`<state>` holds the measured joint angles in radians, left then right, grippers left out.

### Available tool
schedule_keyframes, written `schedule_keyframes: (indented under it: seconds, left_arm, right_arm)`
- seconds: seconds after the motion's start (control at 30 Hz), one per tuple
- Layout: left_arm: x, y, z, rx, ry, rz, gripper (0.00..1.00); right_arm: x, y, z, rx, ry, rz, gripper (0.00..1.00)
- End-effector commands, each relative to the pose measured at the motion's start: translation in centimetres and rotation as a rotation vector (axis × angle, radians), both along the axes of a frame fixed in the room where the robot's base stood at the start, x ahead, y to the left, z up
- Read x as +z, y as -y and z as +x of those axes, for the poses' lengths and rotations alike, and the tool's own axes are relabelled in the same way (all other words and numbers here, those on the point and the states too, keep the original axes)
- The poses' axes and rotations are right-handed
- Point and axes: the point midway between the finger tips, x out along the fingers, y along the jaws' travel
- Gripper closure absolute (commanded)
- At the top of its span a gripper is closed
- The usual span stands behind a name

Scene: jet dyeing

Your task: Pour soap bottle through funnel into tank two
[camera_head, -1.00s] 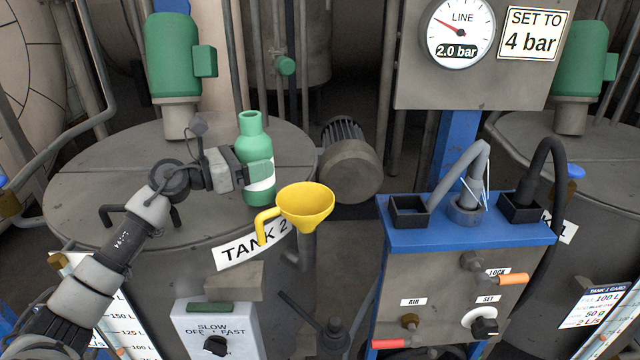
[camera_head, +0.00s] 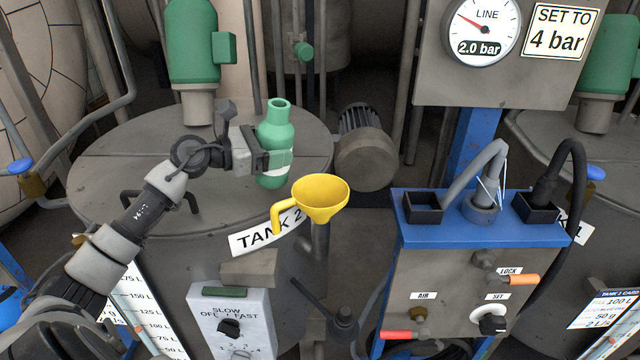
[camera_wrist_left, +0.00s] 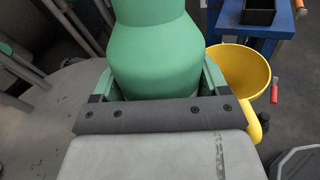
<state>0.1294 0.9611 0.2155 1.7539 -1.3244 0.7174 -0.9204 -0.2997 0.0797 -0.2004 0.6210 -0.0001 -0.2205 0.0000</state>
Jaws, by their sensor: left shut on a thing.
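The green soap bottle (camera_head: 275,138), with a white band, is held by my left gripper (camera_head: 272,160) over the front right part of tank two's lid (camera_head: 110,190). The bottle is close to upright, its open neck up with a slight tilt. In the left wrist view the bottle (camera_wrist_left: 155,55) fills the space between the two green fingers. The yellow funnel (camera_head: 320,198) stands at the tank's right edge, to the right of and nearer than the bottle. It also shows in the left wrist view (camera_wrist_left: 240,70). The bottle and funnel look apart. My right gripper is not in view.
A grey switch box (camera_head: 232,322) is on the tank's front. A control stand with a blue top (camera_head: 470,232), hoses and valves stands to the right. A motor (camera_head: 365,150) sits behind the funnel. A pressure gauge (camera_head: 481,30) reads 2.0 bar.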

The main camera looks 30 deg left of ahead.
Motion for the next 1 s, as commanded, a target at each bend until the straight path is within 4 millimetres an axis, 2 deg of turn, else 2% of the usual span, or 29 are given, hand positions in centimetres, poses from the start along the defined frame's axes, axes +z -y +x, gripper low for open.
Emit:
schedule_keyframes:
  seconds: [0.27,0.6,1.0]
  left_arm:
    - [-0.4,0.2,0.0,-0.001,-0.003,0.139,0.61]
    - [0.6,0.5,0.0,-0.001,-0.007,0.308,0.61]
    - [-0.3,0.7,0.0,0.000,-0.014,0.508,0.61]
  right_arm:
    - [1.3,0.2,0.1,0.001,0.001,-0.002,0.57]
    - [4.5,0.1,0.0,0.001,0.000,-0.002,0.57]
    - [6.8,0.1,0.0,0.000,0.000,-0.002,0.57]
